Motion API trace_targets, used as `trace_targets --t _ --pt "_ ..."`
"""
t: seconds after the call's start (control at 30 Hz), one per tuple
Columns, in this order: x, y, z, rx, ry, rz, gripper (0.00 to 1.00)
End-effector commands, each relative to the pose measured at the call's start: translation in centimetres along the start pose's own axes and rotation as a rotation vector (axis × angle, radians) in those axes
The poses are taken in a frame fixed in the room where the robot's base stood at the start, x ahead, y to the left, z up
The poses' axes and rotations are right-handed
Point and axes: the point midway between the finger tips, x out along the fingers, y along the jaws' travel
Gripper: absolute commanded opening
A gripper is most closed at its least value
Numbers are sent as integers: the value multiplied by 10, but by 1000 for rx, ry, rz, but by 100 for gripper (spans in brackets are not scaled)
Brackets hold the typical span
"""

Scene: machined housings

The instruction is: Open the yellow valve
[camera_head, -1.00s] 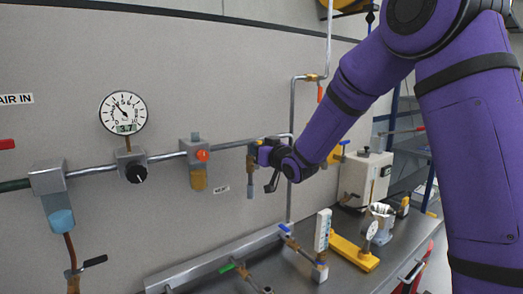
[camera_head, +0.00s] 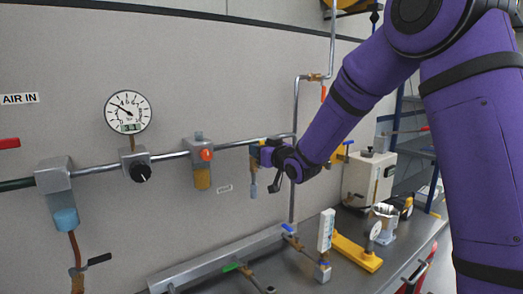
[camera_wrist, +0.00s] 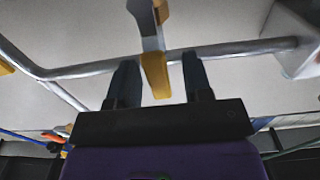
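The yellow valve lever (camera_wrist: 155,76) sits on the wall pipe in the wrist view and points toward my gripper. In the head view a small bit of yellow (camera_head: 263,141) shows at the pipe, mostly hidden by my gripper (camera_head: 262,158). In the wrist view my gripper (camera_wrist: 160,82) is open, with one dark finger on each side of the lever. Gaps show between the lever and both fingers. The lever's tip lies between the fingers; I cannot tell its exact depth.
Below, the bench holds a yellow-based fixture (camera_head: 357,254) and a grey box (camera_head: 370,178). Free space lies in front of the wall.

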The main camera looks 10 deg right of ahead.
Motion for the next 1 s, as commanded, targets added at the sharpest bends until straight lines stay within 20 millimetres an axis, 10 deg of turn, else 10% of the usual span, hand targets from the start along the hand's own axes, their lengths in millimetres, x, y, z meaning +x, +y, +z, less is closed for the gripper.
trace_targets --t 1.0 --pt "-108 0 0 0 0 0 46"
